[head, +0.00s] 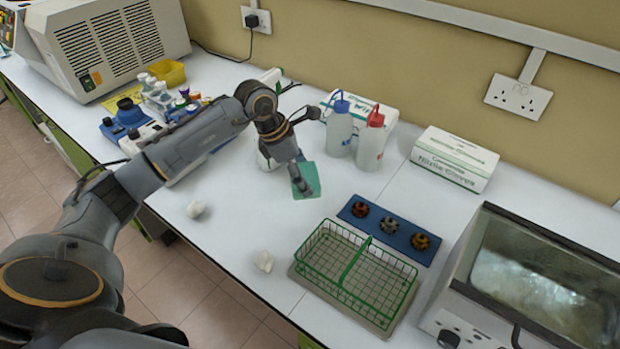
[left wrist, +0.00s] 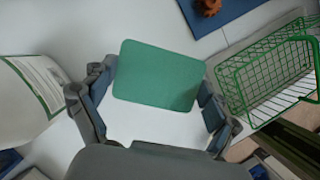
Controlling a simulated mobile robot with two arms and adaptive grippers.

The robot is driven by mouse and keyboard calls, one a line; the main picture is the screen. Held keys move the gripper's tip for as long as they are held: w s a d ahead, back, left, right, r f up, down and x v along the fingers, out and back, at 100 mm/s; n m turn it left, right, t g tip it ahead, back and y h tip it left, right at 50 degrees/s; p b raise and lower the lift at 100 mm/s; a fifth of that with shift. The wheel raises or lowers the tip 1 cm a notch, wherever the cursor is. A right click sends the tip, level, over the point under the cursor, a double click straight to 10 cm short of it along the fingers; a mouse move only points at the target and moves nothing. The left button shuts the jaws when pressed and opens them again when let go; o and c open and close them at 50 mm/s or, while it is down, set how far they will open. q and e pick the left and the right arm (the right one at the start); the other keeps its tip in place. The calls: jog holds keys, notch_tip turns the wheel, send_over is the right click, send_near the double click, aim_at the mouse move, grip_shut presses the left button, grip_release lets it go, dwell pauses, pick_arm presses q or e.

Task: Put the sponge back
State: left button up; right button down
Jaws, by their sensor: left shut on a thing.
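The green sponge (head: 307,181) is a flat rectangle above the white bench in the head view. My left gripper (head: 299,186) is shut on it. In the left wrist view the sponge (left wrist: 158,75) sits between the two fingers (left wrist: 152,100), its flat face towards the camera. The head view does not clearly show whether the sponge touches the bench. My right gripper is not in view.
Wash bottles (head: 370,142) and a glove box (head: 454,158) stand behind.

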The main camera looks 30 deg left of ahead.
aim_at(305, 170)
pick_arm(q)
jog(key=w+f, duration=0.2)
jog(key=f, duration=0.1)
jog(key=shift+w+d+p, duration=0.2)
jog(key=shift+w+p, duration=0.05)
jog(key=shift+p, duration=0.05)
notch_tip(305, 170, down, 2)
jog(key=shift+f+p, duration=0.1)
jog(key=shift+p, duration=0.7)
jog(key=shift+w+f, duration=0.1)
jog(key=shift+f, duration=0.5)
jog(key=o, duration=1.1)
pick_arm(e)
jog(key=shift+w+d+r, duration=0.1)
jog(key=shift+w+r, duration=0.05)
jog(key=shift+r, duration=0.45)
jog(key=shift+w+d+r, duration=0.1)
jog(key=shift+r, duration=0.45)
